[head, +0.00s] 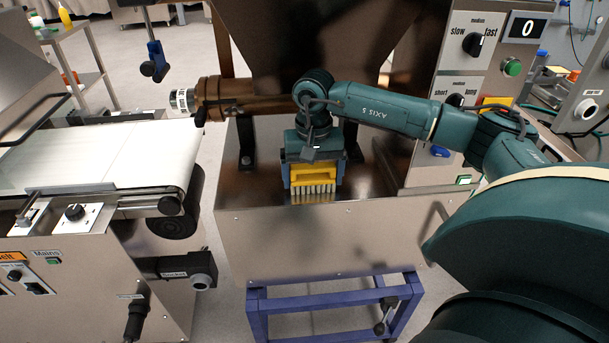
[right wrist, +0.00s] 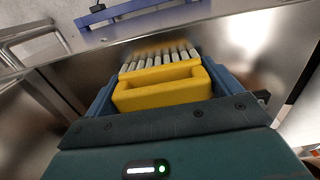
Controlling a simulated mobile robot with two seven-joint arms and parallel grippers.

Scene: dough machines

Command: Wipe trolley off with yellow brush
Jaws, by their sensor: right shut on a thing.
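The yellow brush (head: 313,175) has a yellow handle and a row of pale bristles. My right gripper (head: 314,163) is shut on the handle, with a blue finger on each side. The bristles point down at the front part of the shiny metal top of the trolley (head: 310,235), which stands on a blue frame. The right wrist view shows the brush (right wrist: 165,85) between the fingers of my gripper (right wrist: 160,92), its bristles at or just above the metal. I cannot tell whether they touch. My left gripper is not in view.
A conveyor with a white belt (head: 105,155) stands at the left, with a black roller end. A brown cylinder (head: 240,97) lies behind the trolley top. A control panel (head: 470,55) with knobs rises at the right. Some bare metal top shows left of the brush.

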